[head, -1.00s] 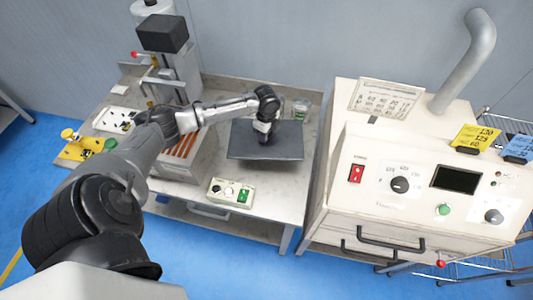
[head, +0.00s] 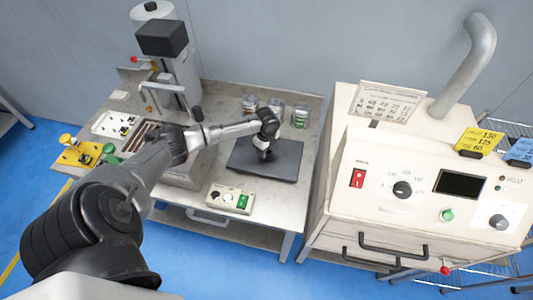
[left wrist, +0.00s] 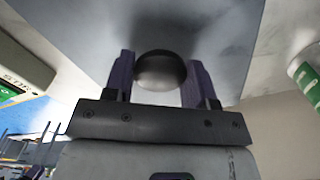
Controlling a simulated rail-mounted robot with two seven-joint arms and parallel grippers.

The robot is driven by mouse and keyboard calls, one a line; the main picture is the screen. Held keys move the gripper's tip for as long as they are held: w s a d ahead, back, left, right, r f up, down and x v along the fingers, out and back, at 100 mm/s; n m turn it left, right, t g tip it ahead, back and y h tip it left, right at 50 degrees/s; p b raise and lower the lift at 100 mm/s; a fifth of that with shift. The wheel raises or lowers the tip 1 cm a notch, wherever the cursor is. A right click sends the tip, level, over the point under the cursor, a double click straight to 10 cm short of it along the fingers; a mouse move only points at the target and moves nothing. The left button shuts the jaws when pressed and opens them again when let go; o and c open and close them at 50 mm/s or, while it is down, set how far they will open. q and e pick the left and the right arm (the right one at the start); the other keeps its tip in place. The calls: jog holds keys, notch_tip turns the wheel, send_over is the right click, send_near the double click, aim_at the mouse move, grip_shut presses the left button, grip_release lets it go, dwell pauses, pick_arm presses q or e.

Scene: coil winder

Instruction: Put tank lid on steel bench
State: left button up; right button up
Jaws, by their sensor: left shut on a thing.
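The tank lid (head: 285,163) is a flat dark grey plate with a round black knob (left wrist: 160,69). My left gripper (head: 265,152) is above its middle, shut on the knob, with one finger on each side of it in the left wrist view (left wrist: 161,80). The lid is level or nearly so, low over the right part of the steel bench (head: 312,112); I cannot tell whether its underside touches the top. The open tank (head: 188,178) stands left of the lid, partly hidden by my left arm. My right gripper is not in view.
Several jars (head: 275,106) stand behind the lid. A small control box (head: 229,199) with a green switch sits at the bench's front edge. A winder column (head: 170,65) rises at the back left. A cream oven cabinet (head: 400,222) stands close to the bench's right side.

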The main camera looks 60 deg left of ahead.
pick_arm(q)
jog(key=shift+f, duration=1.2)
jog(key=shift+f, duration=0.15)
jog(key=o, duration=1.2)
